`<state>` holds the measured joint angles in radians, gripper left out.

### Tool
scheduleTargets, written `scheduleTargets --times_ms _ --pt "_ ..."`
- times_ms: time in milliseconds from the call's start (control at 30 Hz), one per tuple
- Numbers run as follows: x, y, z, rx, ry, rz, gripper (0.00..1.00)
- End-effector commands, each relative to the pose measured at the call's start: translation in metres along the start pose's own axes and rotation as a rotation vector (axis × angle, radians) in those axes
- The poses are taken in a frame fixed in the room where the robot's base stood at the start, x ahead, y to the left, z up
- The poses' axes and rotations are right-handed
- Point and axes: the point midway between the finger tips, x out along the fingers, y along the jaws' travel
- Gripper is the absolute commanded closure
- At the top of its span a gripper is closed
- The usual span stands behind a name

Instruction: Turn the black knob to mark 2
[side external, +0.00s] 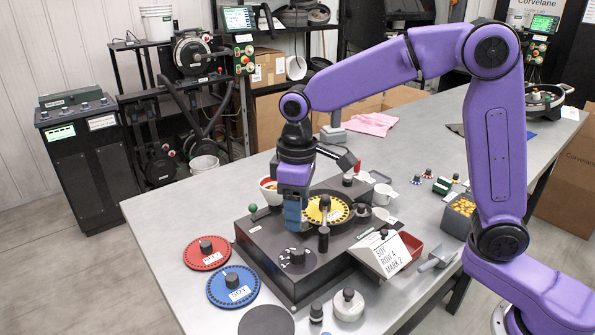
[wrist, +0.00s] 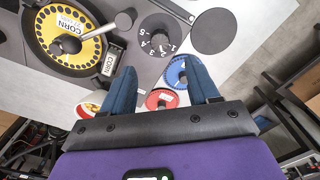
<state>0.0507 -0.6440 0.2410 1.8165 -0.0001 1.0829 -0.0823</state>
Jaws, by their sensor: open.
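The black knob (side external: 297,257) sits on top of the dark seed meter box (side external: 272,277), near its front left corner. In the wrist view the knob (wrist: 158,38) is at the top centre, with white numerals on the dial around it. I cannot tell which mark it points to. My gripper (side external: 292,228) is open and empty, pointing down above the box, just behind the knob in the side view. In the wrist view the knob lies beyond the gap between my blue fingertips (wrist: 163,76), apart from them.
A yellow CORN plate (side external: 327,210) with a crank post stands behind the knob. A red plate (side external: 206,253) and a blue SOY plate (side external: 233,286) lie left of the box. A sloped card (side external: 391,254) reads SOY, ROW 4, MARK 2. Small jars stand in front.

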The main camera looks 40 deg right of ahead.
Motion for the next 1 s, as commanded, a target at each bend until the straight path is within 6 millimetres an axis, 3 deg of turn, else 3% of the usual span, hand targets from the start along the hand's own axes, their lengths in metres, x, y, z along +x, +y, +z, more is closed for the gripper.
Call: scheduleTargets --times_ms 200,400,600,1000 --pt "-0.045 0.000 -0.001 0.000 0.006 0.000 0.40" --pt "-0.070 0.000 -0.001 0.000 0.003 0.000 0.40" --pt "-0.079 0.000 0.000 0.000 0.000 0.000 0.40" --pt "-0.077 -0.003 0.006 -0.012 0.001 0.000 0.40"
